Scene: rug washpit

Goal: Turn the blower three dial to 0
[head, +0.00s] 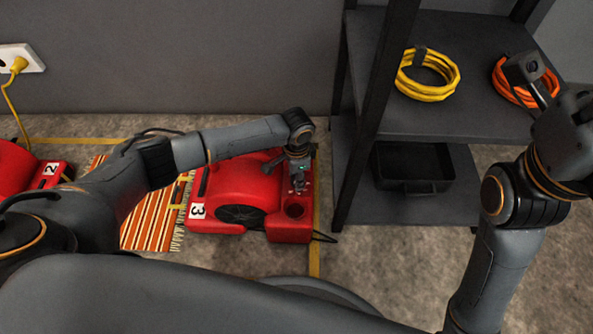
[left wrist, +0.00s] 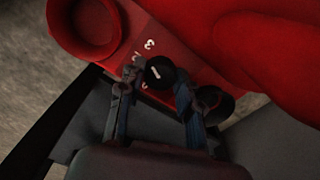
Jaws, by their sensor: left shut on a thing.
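Blower three (head: 236,180) is a red floor blower with a white "3" label, standing on the floor left of the shelf. Its round black dial (left wrist: 160,72) has a short slanted white mark, and a white 3 and other partly hidden figures show beside it. Which figure the mark points to is hard to tell. My left gripper (head: 298,184) reaches down onto the blower's right end and hides the dial in the head view. In the left wrist view its fingers (left wrist: 158,84) stand on both sides of the dial, shut on it.
A black shelf (head: 452,118) stands close to the right of the blower, holding a yellow cable coil (head: 428,94), an orange coil (head: 512,94) and a black tray (head: 412,187). A striped rug (head: 152,222) lies left. Blower two (head: 20,171) stands far left.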

